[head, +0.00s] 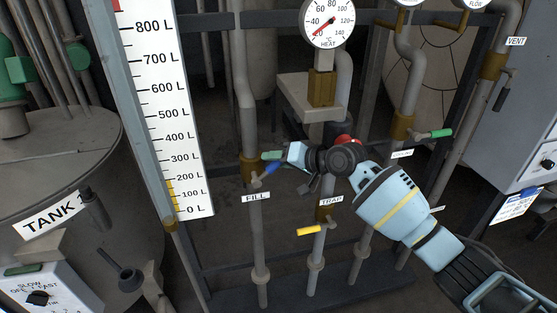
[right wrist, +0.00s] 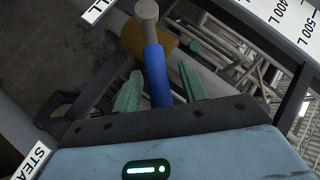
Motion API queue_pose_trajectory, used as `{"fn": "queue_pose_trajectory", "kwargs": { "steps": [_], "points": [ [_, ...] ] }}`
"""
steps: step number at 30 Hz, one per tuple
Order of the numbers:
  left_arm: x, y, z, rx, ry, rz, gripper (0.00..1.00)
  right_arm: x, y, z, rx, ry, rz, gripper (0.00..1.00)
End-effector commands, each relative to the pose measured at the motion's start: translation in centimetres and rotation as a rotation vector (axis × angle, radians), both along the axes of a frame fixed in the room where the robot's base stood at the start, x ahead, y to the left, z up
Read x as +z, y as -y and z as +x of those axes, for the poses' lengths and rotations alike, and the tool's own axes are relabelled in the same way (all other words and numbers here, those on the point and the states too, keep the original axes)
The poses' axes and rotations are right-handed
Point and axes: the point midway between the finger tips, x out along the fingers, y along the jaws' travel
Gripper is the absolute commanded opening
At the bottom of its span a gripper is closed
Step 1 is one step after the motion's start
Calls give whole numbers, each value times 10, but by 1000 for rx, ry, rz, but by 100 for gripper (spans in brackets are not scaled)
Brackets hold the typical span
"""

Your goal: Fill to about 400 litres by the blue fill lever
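The blue fill lever (head: 268,169) sits on the pipe above the FILL label (head: 256,197). In the head view its handle slants up to the right from a grey pivot. My right gripper (head: 272,157) is at the handle. In the right wrist view the blue handle (right wrist: 157,78) stands between the two green fingers, with small gaps beside it, so the gripper looks open around it. The level gauge (head: 180,110) shows a yellow column (head: 171,198) from the bottom up to about the 200 L mark. My left gripper is not in view.
A yellow TRAP lever (head: 310,231) is below right of my gripper, and a green lever (head: 436,134) is farther right. A red-and-black part shows behind my wrist. The heat dial (head: 329,20) is above. The tank (head: 60,170) and a SLOW/FAST panel (head: 38,290) are at left.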

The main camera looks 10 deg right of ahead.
Motion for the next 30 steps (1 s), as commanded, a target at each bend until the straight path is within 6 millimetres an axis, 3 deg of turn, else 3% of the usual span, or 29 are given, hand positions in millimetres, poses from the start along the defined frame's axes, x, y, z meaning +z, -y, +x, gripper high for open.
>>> {"fn": "queue_pose_trajectory", "kwargs": {
  "steps": [8,21,30],
  "points": [
    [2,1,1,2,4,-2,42,3,7,-5,-1,1,-2,42],
    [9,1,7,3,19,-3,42,28,44,-47,0,1,0,42],
    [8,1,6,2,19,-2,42,31,48,-53,1,-1,0,42]
  ]
}}
